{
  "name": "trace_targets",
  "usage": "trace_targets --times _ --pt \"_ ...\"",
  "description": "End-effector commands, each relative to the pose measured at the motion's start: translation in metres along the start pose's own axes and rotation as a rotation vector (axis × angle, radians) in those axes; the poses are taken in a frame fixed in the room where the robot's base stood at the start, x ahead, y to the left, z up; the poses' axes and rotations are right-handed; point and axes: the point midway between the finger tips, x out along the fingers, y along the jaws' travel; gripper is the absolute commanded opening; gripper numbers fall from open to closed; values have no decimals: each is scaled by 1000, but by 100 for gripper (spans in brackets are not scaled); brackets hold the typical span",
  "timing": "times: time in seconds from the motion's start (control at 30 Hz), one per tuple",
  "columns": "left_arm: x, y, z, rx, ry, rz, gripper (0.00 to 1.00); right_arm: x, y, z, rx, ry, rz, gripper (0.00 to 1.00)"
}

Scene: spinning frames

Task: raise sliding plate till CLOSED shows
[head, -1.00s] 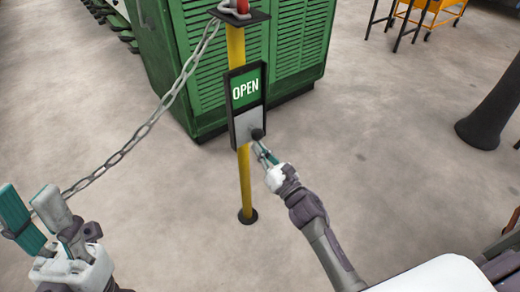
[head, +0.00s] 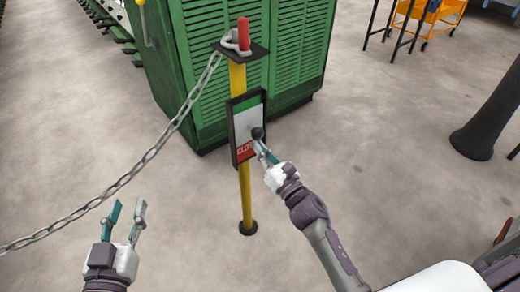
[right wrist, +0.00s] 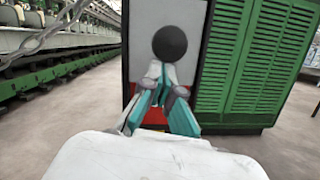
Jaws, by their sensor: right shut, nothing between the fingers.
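The sign frame (head: 234,136) is fixed to a yellow post. Its grey sliding plate (head: 243,122) sits in the upper part, with a little green at the sign's top. Below it a red panel (head: 240,154) shows the first letters of CLOSED; the rest is hidden behind my right gripper. The plate's dark round knob (head: 257,132) also shows in the right wrist view (right wrist: 170,43). My right gripper (head: 260,147) is shut and empty, its tips just under the knob, seemingly touching it. My left gripper (head: 128,206) is open and empty at the lower left.
A green cabinet (head: 185,85) stands close behind the post. A dark column (head: 490,120) stands at right. The floor between is clear.

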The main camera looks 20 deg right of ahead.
Motion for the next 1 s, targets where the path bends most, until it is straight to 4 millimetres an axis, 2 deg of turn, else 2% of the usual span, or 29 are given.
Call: trace_targets --times 0.03,0.3,0.5,0.67,1.0 --pt "-2 -2 8 1 -64 -4 40 2 2 8 -1 -3 1 0" --pt "-28 -11 66 4 -424 -25 40 7 6 27 -2 -3 2 0" --pt "-52 -16 96 3 -626 -38 40 9 8 36 0 -3 1 0" --pt "-61 -17 105 2 -686 -42 40 10 8 38 0 -4 2 0" --pt "-61 -17 105 2 -687 -42 40 10 8 40 -1 -9 3 0"
